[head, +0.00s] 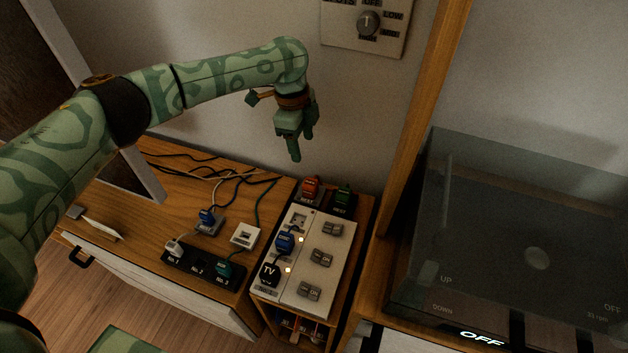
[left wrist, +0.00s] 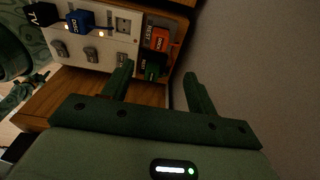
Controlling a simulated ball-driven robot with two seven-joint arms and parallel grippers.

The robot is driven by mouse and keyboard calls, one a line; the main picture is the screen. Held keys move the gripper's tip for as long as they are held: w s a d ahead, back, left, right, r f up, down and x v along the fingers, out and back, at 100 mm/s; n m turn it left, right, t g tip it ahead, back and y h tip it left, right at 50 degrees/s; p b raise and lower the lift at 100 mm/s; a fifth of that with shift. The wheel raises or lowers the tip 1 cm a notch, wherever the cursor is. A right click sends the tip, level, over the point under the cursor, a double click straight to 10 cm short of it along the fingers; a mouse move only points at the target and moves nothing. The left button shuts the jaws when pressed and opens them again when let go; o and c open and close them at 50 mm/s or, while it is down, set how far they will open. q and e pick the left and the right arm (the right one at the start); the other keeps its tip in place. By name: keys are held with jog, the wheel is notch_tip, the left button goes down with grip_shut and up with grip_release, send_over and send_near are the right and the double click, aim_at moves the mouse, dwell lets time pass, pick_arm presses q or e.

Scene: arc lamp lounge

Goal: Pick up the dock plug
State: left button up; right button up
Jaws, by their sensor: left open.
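Several coloured plugs show, and their small lettering is too blurred to tell surely which is the dock plug. A blue plug (head: 285,243) sits in the white switched panel (head: 318,276); it also shows in the left wrist view (left wrist: 80,22). A red plug (head: 310,187) and a dark green plug (head: 343,197) stand in spots marked REST behind the panel; the red one (left wrist: 158,40) and green one (left wrist: 152,70) also show in the left wrist view. My left gripper (head: 296,148) is open and empty, above and behind the panel, apart from the plugs. My right gripper is out of view.
A black TV plug (head: 270,271) is at the panel's front. Left of it are another blue plug (head: 207,216), a numbered black strip (head: 200,268) with white and teal plugs, and loose cables. A wooden post (head: 425,90) and a smoked turntable cover (head: 530,220) stand right.

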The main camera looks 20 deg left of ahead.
pick_arm(q)
jog(key=b, duration=0.3)
send_over(310, 182)
jog(key=a, duration=0.1)
notch_tip(310, 182, down, 9)
jog(key=shift+r, duration=0.1)
jog(key=shift+d+f+b, duration=0.1)
jog(key=shift+f+b, duration=0.3)
jog(key=shift+f, duration=0.1)
jog(key=f+b, duration=0.2)
jog(key=f, duration=0.1)
jog(key=f+b, duration=0.1)
jog(key=f, duration=0.1)
jog(key=shift+d, duration=0.35)
jog(key=shift+r, duration=0.15)
jog(key=c, duration=1.1)
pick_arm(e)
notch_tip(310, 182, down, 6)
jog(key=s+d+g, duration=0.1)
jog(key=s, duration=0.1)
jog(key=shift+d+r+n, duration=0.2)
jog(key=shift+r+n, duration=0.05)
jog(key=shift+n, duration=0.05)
